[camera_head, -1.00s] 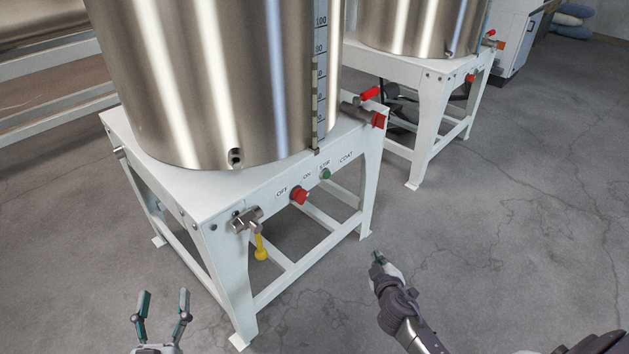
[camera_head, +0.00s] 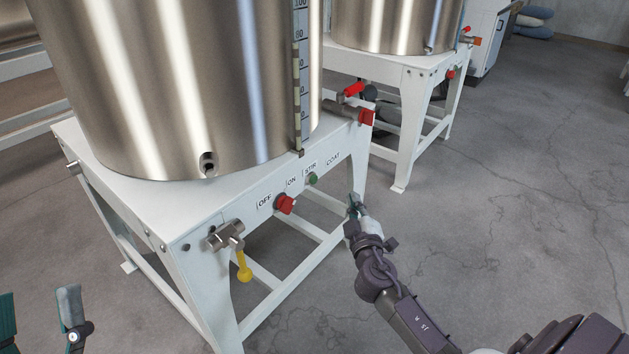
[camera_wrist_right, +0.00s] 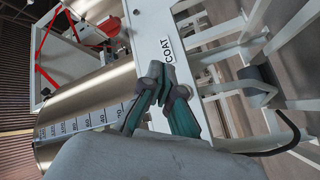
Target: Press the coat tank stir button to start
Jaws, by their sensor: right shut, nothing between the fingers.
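The coat tank (camera_head: 170,90) is a large steel cylinder on a white stand. On the stand's front panel (camera_head: 228,211) are the labels OFF, ON, STIR and COAT. The green stir button (camera_head: 313,179) sits below the STIR label, right of a red knob (camera_head: 285,204). My right gripper (camera_head: 354,203) is shut and empty, right of the green button and apart from it. In the right wrist view its closed fingertips (camera_wrist_right: 161,75) are by the COAT label (camera_wrist_right: 167,50); the button is not visible there. My left gripper (camera_head: 40,318) is open at the lower left, partly cut off.
A yellow-handled valve (camera_head: 243,266) hangs at the front left corner. A second tank (camera_head: 385,25) stands behind. The floor at right is clear.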

